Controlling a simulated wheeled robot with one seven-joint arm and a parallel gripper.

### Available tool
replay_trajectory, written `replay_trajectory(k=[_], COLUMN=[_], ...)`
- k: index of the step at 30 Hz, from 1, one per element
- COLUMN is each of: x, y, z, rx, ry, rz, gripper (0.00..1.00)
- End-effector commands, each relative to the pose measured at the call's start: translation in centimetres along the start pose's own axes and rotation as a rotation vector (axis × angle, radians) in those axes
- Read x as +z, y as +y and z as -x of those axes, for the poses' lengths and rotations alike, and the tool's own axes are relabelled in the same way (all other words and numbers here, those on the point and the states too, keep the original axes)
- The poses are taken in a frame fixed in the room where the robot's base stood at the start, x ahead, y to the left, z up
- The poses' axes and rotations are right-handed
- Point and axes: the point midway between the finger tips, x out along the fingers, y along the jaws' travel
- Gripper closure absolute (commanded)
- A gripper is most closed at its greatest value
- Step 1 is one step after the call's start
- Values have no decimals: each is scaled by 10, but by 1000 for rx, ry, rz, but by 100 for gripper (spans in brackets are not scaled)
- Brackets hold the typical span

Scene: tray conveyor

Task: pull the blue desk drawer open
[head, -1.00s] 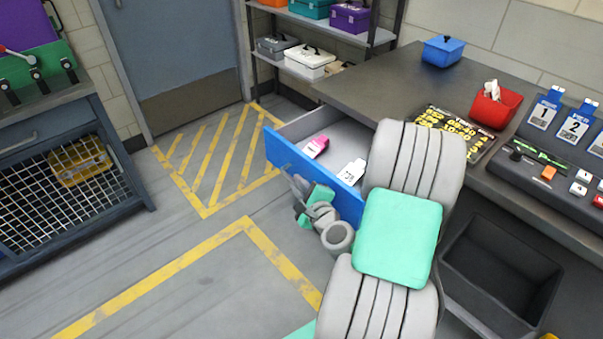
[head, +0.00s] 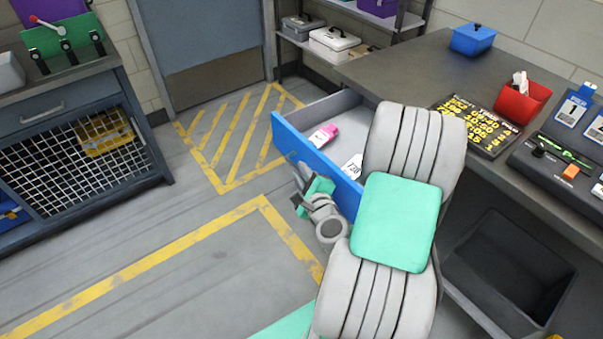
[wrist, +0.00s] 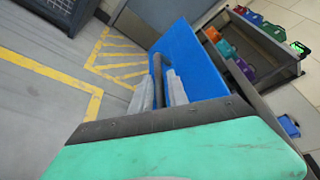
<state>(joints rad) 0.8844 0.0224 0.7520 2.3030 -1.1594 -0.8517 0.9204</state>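The blue desk drawer (head: 300,148) stands well out from the grey desk (head: 400,75), its inside showing. A pink-and-white item (head: 324,135) and a white labelled item (head: 352,166) lie in it. My gripper (head: 303,172) is at the outer side of the blue front, low beside it. In the wrist view, the blue front (wrist: 196,62) fills the middle and a dark bar handle (wrist: 157,72) runs between the two grey fingers of my gripper (wrist: 160,92), which look shut on it. My arm hides the drawer's right end in the head view.
A dark open bin (head: 510,270) is under the desk at right. A blue-grey cabinet with a mesh front (head: 75,150) stands at left. The floor between, with yellow markings (head: 200,262), is clear. A shelf with boxes (head: 400,22) is behind.

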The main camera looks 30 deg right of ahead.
Motion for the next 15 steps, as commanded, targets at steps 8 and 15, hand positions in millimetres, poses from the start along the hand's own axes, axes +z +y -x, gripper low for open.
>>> replay_trajectory(k=[8, 15], x=[-1, -3], y=[0, 0], z=[7, 50], rx=[1, -4], ry=[3, 8], rz=[0, -2], gripper=[80, 80])
